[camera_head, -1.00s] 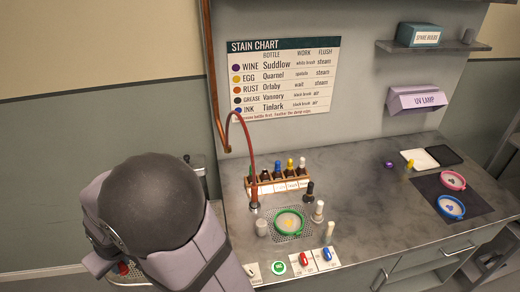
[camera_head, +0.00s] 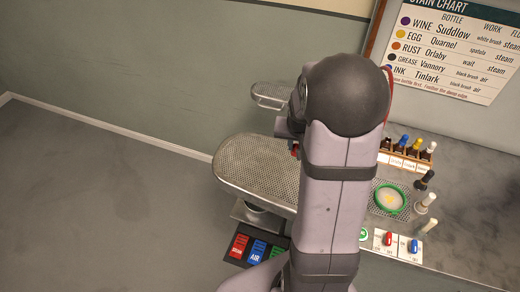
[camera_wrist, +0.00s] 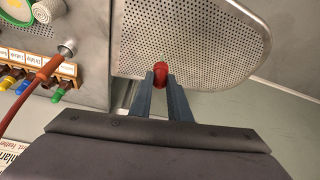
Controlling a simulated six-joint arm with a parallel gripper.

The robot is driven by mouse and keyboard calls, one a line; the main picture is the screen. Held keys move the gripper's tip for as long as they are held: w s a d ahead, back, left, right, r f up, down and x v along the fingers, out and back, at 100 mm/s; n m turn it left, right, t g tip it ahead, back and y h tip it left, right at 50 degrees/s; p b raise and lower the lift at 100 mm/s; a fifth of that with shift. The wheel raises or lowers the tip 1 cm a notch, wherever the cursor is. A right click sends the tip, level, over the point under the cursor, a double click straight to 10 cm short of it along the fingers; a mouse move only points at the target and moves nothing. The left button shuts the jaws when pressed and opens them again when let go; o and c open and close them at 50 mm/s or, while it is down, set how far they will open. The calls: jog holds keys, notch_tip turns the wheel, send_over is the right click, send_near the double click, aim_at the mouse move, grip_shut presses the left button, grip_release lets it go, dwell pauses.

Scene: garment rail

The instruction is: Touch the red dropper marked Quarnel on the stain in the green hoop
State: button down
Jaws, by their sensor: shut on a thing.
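My gripper (camera_wrist: 160,82) is shut on the red dropper (camera_wrist: 160,70), whose rounded red end shows between the fingertips in the wrist view, over the perforated board. Its marking cannot be read here. In the head view a small red bit of the dropper (camera_head: 294,150) shows beside my arm, and the fingers are mostly hidden. The green hoop (camera_head: 387,213) lies on the counter to the right of my arm, with a yellow stain (camera_head: 390,197) on the pale cloth inside it. The dropper is well apart from the hoop. The hoop's edge also shows at the wrist view's upper left.
The perforated pressing board (camera_head: 240,165) juts out left of the counter. A wooden rack (camera_head: 405,165) of bottles stands behind the hoop. A dark brush (camera_head: 425,180) and pale tools stand to its right. A red hose (camera_wrist: 22,98) hangs beside the rack. Coloured pedals (camera_head: 257,250) sit below.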

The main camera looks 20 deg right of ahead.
jog(key=s+d+m+g+h+p, duration=0.1)
jog(key=s+d+m, duration=1)
jog(key=s+d, duration=1.2)
jog(key=d+g+h, duration=0.1)
jog(key=d+g, duration=0.1)
jog(key=shift+d+f+g, duration=0.3)
jog(key=shift+f, duration=0.05)
jog(key=shift+f, duration=0.1)
jog(key=shift+f+b, duration=1.85)
jog(key=shift+f, duration=1)
jog(key=shift+a+f+b, duration=0.1)
jog(key=shift+f+b, duration=0.5)
jog(key=shift+b, duration=0.2)
